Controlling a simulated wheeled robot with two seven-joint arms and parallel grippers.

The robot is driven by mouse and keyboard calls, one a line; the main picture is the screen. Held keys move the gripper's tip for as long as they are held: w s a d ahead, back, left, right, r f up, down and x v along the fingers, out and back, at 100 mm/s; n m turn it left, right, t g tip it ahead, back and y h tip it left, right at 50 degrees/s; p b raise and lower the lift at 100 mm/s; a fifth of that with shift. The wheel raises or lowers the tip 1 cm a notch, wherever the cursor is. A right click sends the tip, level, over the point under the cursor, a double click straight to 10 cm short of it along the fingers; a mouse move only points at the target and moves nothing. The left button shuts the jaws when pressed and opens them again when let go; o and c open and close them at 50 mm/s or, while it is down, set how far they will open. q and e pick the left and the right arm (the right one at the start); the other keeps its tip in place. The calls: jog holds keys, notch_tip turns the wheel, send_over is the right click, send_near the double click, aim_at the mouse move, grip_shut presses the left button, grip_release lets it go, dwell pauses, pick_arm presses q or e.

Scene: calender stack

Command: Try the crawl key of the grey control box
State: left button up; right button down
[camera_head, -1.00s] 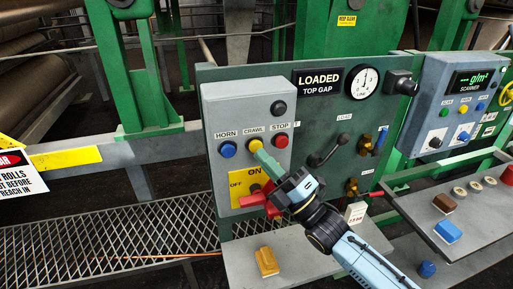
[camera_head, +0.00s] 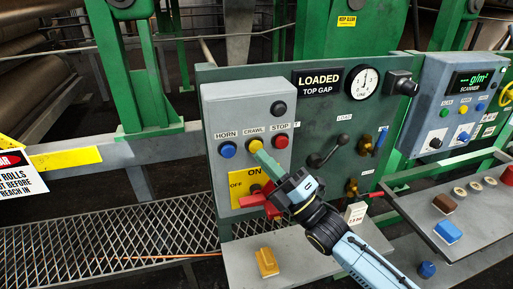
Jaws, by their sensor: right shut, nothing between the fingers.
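The grey control box (camera_head: 214,118) is on the left of the green panel. It has a blue HORN button (camera_head: 228,150), a yellow CRAWL key (camera_head: 255,145) and a red STOP button (camera_head: 281,141) in a row. My right gripper (camera_head: 266,161) is shut and empty. Its tip is right at the lower edge of the crawl key; I cannot tell whether it touches or presses it. A red handle (camera_head: 252,200) on the yellow ON/OFF plate (camera_head: 237,189) is partly hidden behind my gripper. My left gripper is not in view.
A LOADED TOP GAP sign (camera_head: 318,83), a dial gauge (camera_head: 362,83) and a black lever (camera_head: 324,157) are right of the box. A blue-grey scanner box (camera_head: 432,95) stands further right. A yellow block (camera_head: 267,262) lies on the grey shelf (camera_head: 235,268) below.

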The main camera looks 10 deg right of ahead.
jog(key=shift+w, duration=0.1)
dwell(0.6)
jog(key=shift+w, duration=0.35)
jog(key=shift+w+b, duration=0.5)
jog(key=shift+w, duration=0.05)
dwell(0.6)
jog(key=shift+s, duration=0.2)
jog(key=shift+s+p, duration=0.5)
jog(key=shift+s, duration=0.25)
jog(key=shift+s, duration=0.1)
jog(key=shift+s+d+p, duration=0.1)
jog(key=shift+s+p, duration=0.95)
jog(key=shift+s, duration=1.4)
